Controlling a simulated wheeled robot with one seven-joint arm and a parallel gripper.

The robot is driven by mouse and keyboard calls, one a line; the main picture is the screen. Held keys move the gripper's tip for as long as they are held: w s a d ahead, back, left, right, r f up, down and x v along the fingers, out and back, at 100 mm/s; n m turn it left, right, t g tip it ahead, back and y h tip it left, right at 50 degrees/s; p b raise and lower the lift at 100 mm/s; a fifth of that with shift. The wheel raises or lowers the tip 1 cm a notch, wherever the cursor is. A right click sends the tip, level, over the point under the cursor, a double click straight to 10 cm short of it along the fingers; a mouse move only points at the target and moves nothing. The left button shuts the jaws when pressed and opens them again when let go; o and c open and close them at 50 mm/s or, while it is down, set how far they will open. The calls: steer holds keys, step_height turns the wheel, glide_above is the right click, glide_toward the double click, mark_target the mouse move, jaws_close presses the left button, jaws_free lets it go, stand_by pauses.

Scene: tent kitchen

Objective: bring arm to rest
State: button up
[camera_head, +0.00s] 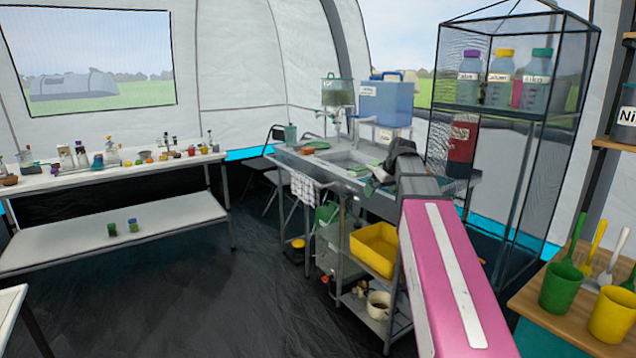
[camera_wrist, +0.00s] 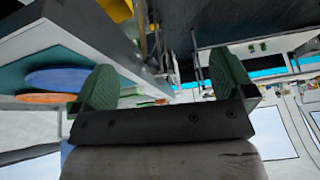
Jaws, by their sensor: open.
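My gripper (camera_wrist: 162,88) shows in the wrist view with its two green finger pads wide apart and nothing between them. The wrist view is turned over, with the dark floor at the top. In the head view my pink arm reaches up from the bottom right, and its dark far end (camera_head: 385,175) is in front of the metal sink unit (camera_head: 345,160). The fingertips cannot be made out clearly there. I cannot tell whether the arm touches the sink unit.
A mesh rack (camera_head: 520,112) with labelled bottles stands right of the arm. A yellow bin (camera_head: 375,248) sits under the sink. Green (camera_head: 562,287) and yellow (camera_head: 612,314) cups stand on a wooden counter at right. A long white table (camera_head: 115,172) is at left. Dark floor between is clear.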

steer(key=s+a+f+m+g+h, duration=0.1)
steer(key=s+f+m, duration=0.1)
steer(key=s+f, duration=0.5)
steer(key=s+a+f+m+g+h, duration=0.1)
steer(key=s+f, duration=0.6)
steer(key=f, duration=0.9)
steer(key=s+f+m+g+h, duration=0.1)
steer(key=s+f+m+g, duration=0.1)
steer(key=s+f, duration=0.6)
step_height(320, 180, down, 3)
steer(key=shift+a+f+m, duration=0.15)
steer(key=shift+a+m, duration=0.25)
